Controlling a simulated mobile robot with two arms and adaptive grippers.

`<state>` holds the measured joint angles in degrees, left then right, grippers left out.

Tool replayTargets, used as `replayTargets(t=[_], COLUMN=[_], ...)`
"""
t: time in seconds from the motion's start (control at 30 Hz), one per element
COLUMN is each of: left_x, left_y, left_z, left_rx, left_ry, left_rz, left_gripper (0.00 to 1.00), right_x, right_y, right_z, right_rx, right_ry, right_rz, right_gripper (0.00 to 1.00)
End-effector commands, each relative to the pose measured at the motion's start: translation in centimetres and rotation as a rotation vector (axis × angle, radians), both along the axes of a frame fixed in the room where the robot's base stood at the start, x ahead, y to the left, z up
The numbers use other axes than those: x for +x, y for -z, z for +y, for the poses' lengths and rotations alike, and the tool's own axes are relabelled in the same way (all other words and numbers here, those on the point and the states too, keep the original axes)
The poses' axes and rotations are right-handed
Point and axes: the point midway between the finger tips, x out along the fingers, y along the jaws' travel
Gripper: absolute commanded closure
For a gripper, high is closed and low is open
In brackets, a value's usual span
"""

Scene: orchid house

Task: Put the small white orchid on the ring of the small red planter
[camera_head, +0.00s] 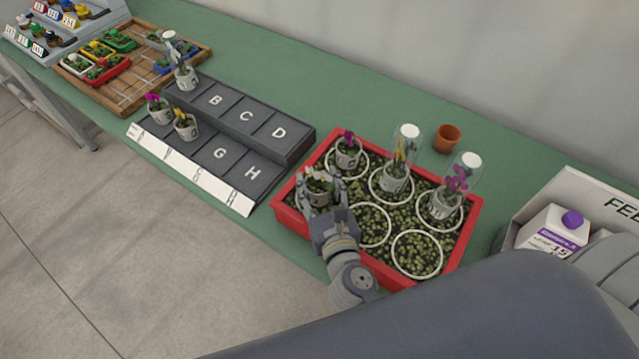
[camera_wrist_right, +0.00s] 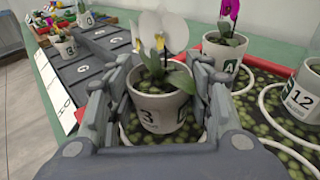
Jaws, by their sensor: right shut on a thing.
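The small white orchid (camera_wrist_right: 158,95) has white blooms, green leaves and a pale pot marked 3. My right gripper (camera_head: 320,190) is shut on its pot, with a finger on each side in the right wrist view (camera_wrist_right: 157,105). In the head view, gripper and pot are over the front left of the red planter (camera_head: 462,245), which holds dark pebbles and white rings. I cannot tell whether the pot touches the pebbles or stands within a ring. The middle front ring (camera_head: 387,232) and right front ring (camera_head: 440,262) are empty. My left gripper is out of view.
In the planter's back row stand a magenta orchid (camera_head: 348,153) and two orchids under clear covers (camera_head: 405,165), (camera_head: 452,190). An orange pot (camera_head: 447,139) is behind. A lettered dark stepped rack (camera_head: 245,130) with several orchids is left; a purple-capped carton (camera_head: 553,231) is right.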

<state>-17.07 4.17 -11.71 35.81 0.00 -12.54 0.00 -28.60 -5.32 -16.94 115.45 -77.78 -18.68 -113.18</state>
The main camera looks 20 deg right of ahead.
Motion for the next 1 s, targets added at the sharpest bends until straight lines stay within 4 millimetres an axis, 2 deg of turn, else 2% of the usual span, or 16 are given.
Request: replayTargets(t=[0.03, 0.07, 0.1, 0.13, 0.57, 0.77, 1.0], left_x=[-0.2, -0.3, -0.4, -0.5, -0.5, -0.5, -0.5], left_y=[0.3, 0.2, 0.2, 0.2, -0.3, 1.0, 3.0], left_z=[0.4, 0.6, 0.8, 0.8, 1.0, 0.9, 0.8], left_rx=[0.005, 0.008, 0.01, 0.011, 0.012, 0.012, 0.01], left_ry=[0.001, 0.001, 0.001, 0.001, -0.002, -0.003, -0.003], left_rz=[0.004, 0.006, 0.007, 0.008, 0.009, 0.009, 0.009], left_gripper=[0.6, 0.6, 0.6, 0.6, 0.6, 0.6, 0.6], right_x=[0.0, 0.0, 0.0, 0.0, 0.0, -2.6, -6.9], right_y=[0.3, 0.2, 0.2, 0.2, -0.4, -0.1, -0.6], right_z=[0.0, 0.0, 0.0, 0.0, 0.0, 0.2, 0.5], right_rx=[-0.001, 0.0, 0.0, 0.0, -0.001, -0.001, 0.0], right_ry=[0.0, 0.0, 0.0, 0.0, 0.001, 0.0, 0.0], right_rz=[-0.001, 0.0, 0.0, 0.0, 0.0, 0.003, 0.004], right_gripper=[0.8, 0.46, 0.37, 0.32, 0.32, 0.32, 0.32])
